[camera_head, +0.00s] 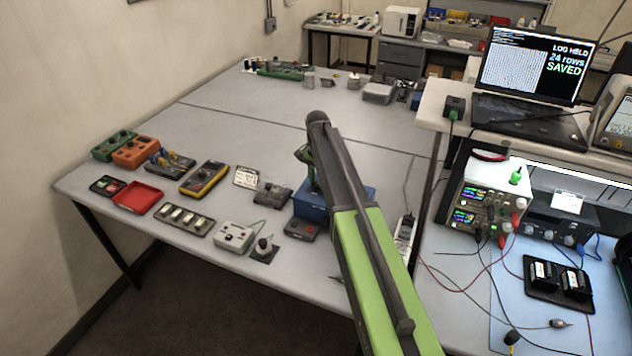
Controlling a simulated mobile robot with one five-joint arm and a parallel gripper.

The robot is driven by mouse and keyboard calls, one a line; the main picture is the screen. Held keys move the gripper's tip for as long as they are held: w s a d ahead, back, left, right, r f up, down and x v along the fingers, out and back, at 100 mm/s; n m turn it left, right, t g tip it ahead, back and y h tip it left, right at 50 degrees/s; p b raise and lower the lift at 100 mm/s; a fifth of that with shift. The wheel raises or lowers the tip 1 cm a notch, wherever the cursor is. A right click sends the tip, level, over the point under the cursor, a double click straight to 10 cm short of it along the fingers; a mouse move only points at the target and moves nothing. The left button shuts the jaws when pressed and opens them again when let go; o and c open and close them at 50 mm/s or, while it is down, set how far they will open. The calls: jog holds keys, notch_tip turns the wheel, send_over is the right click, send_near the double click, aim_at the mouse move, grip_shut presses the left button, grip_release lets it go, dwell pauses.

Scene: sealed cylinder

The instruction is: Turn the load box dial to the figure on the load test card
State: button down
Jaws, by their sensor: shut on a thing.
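A blue box (338,203), which I take to be the load box, stands on the grey table right of the small instruments. My arm passes in front of it and hides much of its top. My gripper (313,182) shows only in part, left of my arm. It points down at the top of the blue box and is shut. Its fingertips and the dial are too small and covered to see clearly. A white card (246,177) stands left of the box, and another white card (567,202) is on a black instrument at the right. Their writing is not legible here.
Close to the blue box are a grey knobbed box (272,193), a dark box with a red button (301,229) and a white box (236,236). A yellow meter (204,178) stands farther left. The laptop (530,75) reads "LOG HELD, 24 rows SAVED". The table's back part has free room.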

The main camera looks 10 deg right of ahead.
jog(key=n, duration=0.4)
jog(key=shift+w+n, duration=0.15)
jog(key=shift+n, duration=0.15)
jog(key=n, duration=0.3)
jog(key=shift+n, duration=0.4)
jog(key=n, duration=0.4)
jog(key=shift+d, duration=0.1)
jog(key=shift+n, duration=2.1)
jog(key=c, duration=1.1)
grip_release()
